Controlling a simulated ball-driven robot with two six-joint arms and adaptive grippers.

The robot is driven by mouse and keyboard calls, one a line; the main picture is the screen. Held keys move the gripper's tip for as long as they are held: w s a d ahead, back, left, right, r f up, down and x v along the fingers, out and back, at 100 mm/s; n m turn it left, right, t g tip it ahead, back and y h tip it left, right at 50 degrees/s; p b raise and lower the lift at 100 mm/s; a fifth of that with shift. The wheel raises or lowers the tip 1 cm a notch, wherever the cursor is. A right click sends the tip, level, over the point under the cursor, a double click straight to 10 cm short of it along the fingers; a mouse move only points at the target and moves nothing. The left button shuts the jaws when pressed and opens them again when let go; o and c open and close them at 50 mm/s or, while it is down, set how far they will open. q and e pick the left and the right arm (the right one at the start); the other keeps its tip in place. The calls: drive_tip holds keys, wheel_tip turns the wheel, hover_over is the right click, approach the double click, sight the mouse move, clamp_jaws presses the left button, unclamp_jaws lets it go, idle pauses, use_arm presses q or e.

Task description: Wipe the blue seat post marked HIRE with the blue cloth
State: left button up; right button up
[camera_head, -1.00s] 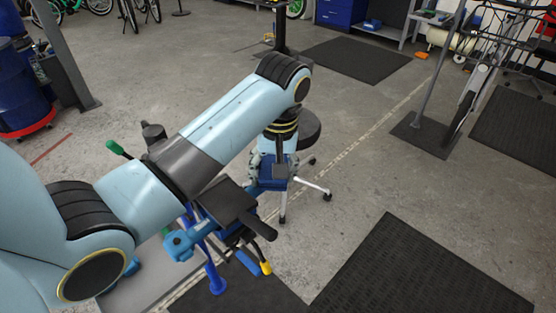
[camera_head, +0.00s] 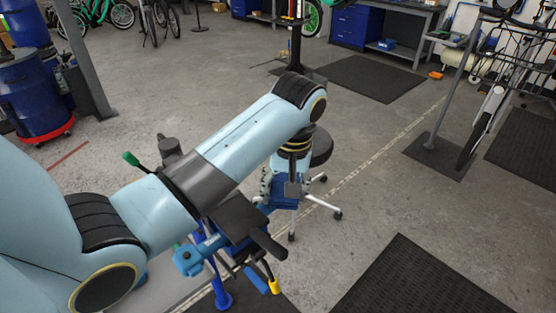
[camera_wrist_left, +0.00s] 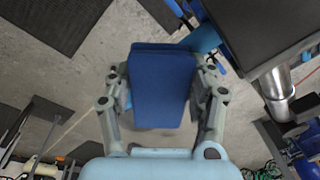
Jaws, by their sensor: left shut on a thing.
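The blue cloth (camera_wrist_left: 160,88), a folded dark blue pad, is held between the fingers of my left gripper (camera_wrist_left: 162,92) in the left wrist view. In the head view, my left gripper (camera_head: 287,190) hangs below the wrist, with the blue cloth (camera_head: 278,200) partly hidden behind its fingers. Blue tubes and a blue clamp (camera_head: 188,261) show near the arm, beside a dark flat piece (camera_head: 236,218). My right gripper is out of view.
A round stool (camera_head: 321,150) stands just behind the gripper. Dark mats (camera_head: 420,285) lie on the floor at the front right. A blue drum (camera_head: 35,95) and post stand at the left, and a bike (camera_head: 490,115) at the right.

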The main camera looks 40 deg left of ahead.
use_arm(q)
drive_tip(key=w, duration=0.7)
drive_tip(key=shift+d, duration=0.25)
idle(0.4)
wheel_tip(320, 180, up, 6)
drive_tip(key=shift+d, duration=0.35)
idle(0.3)
drive_tip(key=r, duration=0.3)
drive_tip(key=shift+d, duration=0.2)
drive_tip(key=shift+s+f, duration=0.1)
idle(0.4)
